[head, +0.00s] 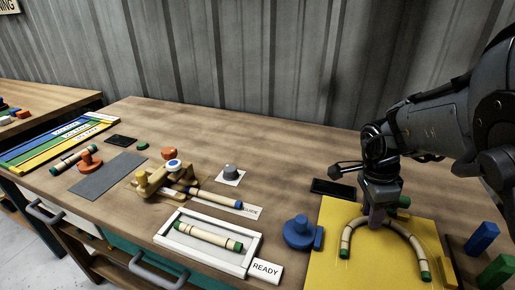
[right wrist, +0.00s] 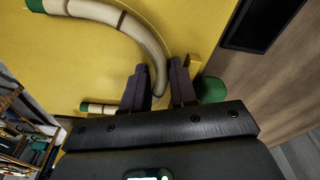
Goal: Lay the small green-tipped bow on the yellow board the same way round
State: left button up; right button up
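The small bow (head: 414,243) is a tan rattan U with dark bands and green tips. It is over the yellow board (head: 330,240), its tips toward the board's front edge. My right gripper (head: 377,222) points down at the top of its curve. In the right wrist view the bow (right wrist: 140,33) runs between the two fingers (right wrist: 160,85) and fills the gap. The gripper looks shut on it. Whether the bow rests on the board or is slightly above cannot be told. My left gripper is not in view.
A blue knobbed block (head: 301,233) stands left of the board. A white tray (head: 165,239) holds a straight green-tipped rod (head: 207,236). A wooden jig (head: 160,188) stands behind it. Blue (head: 482,237) and green (head: 496,271) blocks stand at the right. The back of the table is clear.

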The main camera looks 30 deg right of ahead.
notch_tip(320, 180, up, 12)
jog(key=w+a+p, duration=0.1)
jog(key=p, duration=0.5)
jog(key=shift+w+a, duration=0.15)
jog(key=shift+a, duration=0.05)
jog(key=shift+r, duration=0.1)
